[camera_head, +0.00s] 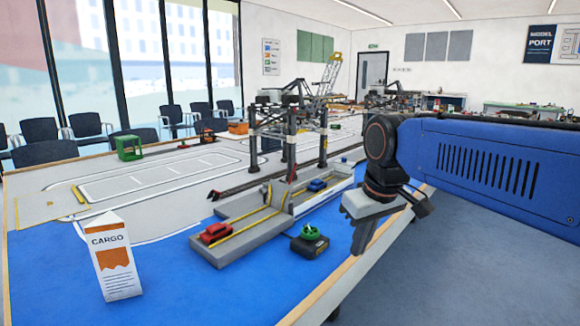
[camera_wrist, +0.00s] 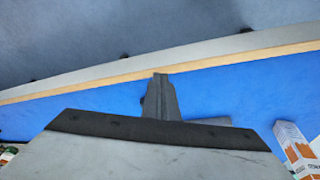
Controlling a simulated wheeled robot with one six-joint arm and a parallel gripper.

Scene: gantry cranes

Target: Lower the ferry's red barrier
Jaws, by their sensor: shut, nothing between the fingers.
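A grey model ferry deck (camera_head: 245,232) with yellow lines lies on the blue table area, left of my gripper. A red car (camera_head: 215,233) stands at its near end and a blue car (camera_head: 317,186) farther along. A dark box with a green knob (camera_head: 309,231) stands beside the deck, on my gripper's side. My gripper (camera_head: 360,246) is shut and empty, pointing down near the table's right edge, right of the box. In the wrist view its closed fingers (camera_wrist: 160,80) show against the blue surface and table edge.
A white and orange cargo carton (camera_head: 115,257) stands at the front left; it also shows in the wrist view (camera_wrist: 296,150). Dark gantry cranes (camera_head: 290,125) rise behind the deck. A green frame (camera_head: 128,147) stands at the far left. The blue surface between carton and deck is clear.

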